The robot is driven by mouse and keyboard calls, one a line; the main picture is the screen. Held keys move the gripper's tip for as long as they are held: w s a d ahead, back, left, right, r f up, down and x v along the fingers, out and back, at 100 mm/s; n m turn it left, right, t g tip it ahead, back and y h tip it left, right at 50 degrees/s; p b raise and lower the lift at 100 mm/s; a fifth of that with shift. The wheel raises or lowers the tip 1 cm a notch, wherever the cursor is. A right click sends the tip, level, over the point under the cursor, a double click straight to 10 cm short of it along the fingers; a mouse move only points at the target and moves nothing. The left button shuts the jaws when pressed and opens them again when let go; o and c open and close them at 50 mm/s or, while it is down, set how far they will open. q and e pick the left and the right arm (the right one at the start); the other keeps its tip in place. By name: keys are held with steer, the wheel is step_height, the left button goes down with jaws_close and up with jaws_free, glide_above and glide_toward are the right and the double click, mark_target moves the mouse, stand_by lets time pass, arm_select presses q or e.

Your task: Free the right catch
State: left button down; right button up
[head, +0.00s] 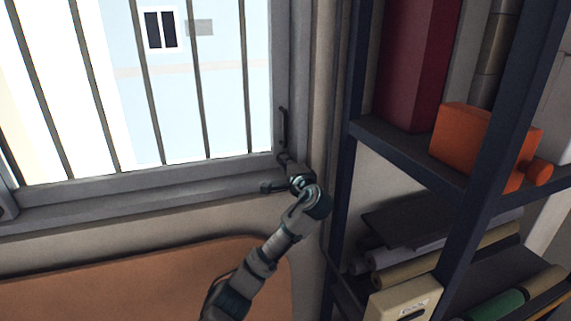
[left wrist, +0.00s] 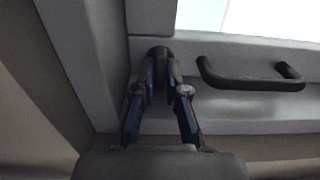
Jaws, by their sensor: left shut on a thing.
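The right catch (left wrist: 158,52) is a small dark piece at the lower right corner of the barred window's frame. In the left wrist view both fingers of my left gripper (left wrist: 160,80) close in on it from either side. In the head view my left gripper (head: 298,182) is at that corner and largely hides the catch. The left gripper is shut on the catch. I cannot tell whether the catch is turned. My right gripper is in neither view.
A black handle (head: 283,128) is on the window frame just above the gripper; it also shows in the left wrist view (left wrist: 250,82). A dark shelf rack (head: 410,155) stands close on the right, with an orange box (head: 465,135). A brown panel (head: 130,283) is below the sill.

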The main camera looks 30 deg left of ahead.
arm_select(q)
steer(key=shift+w+d+f, duration=0.1)
steer(key=shift+f, duration=0.2)
steer(key=c, duration=1.3)
jaws_free()
steer(key=shift+o, duration=0.5)
steer(key=shift+r, duration=0.1)
steer(key=v, duration=1.2)
